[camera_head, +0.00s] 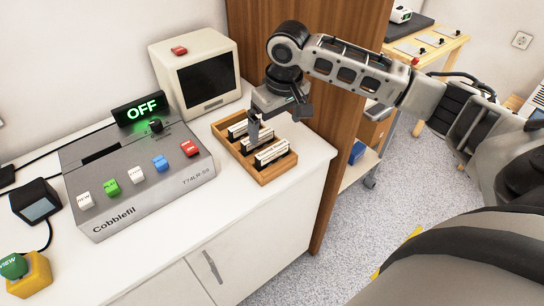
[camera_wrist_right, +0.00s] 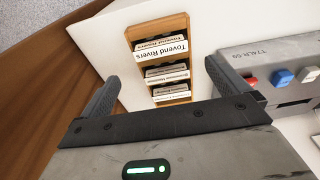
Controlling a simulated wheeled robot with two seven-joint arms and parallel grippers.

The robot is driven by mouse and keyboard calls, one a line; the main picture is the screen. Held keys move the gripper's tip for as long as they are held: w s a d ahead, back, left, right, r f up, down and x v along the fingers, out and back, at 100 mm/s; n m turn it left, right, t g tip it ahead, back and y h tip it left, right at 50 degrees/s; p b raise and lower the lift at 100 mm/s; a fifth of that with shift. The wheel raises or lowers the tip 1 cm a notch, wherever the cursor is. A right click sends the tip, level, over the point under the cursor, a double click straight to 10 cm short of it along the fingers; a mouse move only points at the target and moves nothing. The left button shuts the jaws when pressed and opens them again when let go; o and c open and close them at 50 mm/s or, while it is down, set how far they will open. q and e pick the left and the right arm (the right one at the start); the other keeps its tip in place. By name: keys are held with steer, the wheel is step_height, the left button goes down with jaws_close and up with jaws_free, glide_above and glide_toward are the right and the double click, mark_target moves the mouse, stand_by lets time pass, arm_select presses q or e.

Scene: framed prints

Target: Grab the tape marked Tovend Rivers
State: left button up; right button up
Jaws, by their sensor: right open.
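The tape marked Tovend Rivers (camera_wrist_right: 160,50) has a white label with black print. It stands at the top end of the wooden tray in the right wrist view, and it appears to be the nearest tape (camera_head: 272,153) in the head view. Two other tapes (camera_wrist_right: 167,73) stand in the same tray, their labels too small to read surely. My right gripper (camera_head: 277,120) is open and empty above the tray, apart from the tape; its fingers also show in the right wrist view (camera_wrist_right: 160,90). One finger partly hides the tapes in the head view. My left gripper is not in view.
The wooden tray (camera_head: 281,172) sits on a white cabinet top (camera_head: 225,208). Left of it stands a grey Cobblefil machine (camera_head: 130,190) with coloured buttons and an OFF sign (camera_head: 141,107). A beige monitor (camera_head: 200,78) stands behind, and a wooden panel (camera_head: 328,130) rises at the right.

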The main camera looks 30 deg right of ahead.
mark_target(273, 149)
steer(key=f, duration=0.5)
steer(key=w+f, duration=0.1)
steer(key=f, duration=0.2)
steer(key=shift+w+a+f, duration=0.1)
steer(key=shift+f, duration=0.2)
steer(key=c, duration=0.8)
